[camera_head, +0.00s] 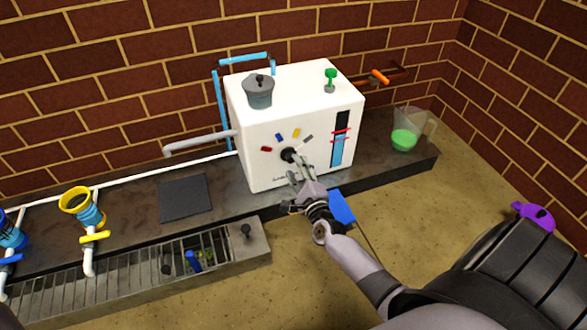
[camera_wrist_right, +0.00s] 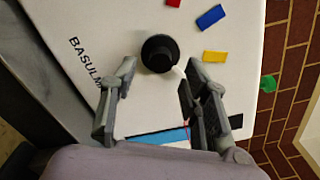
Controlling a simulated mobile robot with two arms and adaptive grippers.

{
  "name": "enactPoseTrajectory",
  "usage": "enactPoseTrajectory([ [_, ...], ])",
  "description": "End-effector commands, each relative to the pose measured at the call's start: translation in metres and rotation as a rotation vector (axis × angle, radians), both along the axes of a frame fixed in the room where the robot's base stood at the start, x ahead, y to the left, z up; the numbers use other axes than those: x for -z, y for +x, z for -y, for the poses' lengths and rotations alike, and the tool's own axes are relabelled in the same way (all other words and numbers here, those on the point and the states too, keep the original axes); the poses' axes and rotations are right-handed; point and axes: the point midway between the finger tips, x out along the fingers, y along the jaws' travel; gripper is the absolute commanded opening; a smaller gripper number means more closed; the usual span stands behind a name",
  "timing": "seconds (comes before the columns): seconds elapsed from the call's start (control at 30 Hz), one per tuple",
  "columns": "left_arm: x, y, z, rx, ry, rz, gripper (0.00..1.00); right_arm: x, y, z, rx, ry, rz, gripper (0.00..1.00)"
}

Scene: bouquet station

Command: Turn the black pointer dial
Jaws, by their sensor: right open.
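The black pointer dial (camera_head: 288,154) is on the front face of the white machine (camera_head: 290,100). Red, blue, yellow and grey marks fan around its upper side in the head view. In the right wrist view the round black dial (camera_wrist_right: 158,53) lies just beyond the fingertips, roughly between their lines. A small pale piece shows at its edge; I cannot tell if it is the pointer. My right gripper (camera_head: 299,170) is open and empty in front of the dial; it also shows in the right wrist view (camera_wrist_right: 157,80). I cannot tell whether a finger touches the dial. My left gripper is not in view.
A grey lidded pot (camera_head: 258,92) and a green knob (camera_head: 330,77) are on the machine's top. A pitcher with green liquid (camera_head: 404,139) stands right of it. Cups (camera_head: 83,208) on pipes and a drain grate (camera_head: 195,255) are left. Brick walls close the back.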

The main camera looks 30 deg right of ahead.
Motion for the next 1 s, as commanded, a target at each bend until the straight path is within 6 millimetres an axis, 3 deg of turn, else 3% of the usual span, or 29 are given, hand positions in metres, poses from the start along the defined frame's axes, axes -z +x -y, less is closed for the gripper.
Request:
enactPoseTrajectory([
  [0.2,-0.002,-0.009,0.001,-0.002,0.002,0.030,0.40,0.001,0.023,0.005,0.001,0.000,0.001,0.42],
  [0.57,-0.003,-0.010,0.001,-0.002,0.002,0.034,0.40,0.000,0.027,0.006,0.000,-0.001,0.000,0.42],
  [1.0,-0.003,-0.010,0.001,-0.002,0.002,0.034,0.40,0.000,0.026,0.006,0.000,-0.001,0.000,0.12],
])
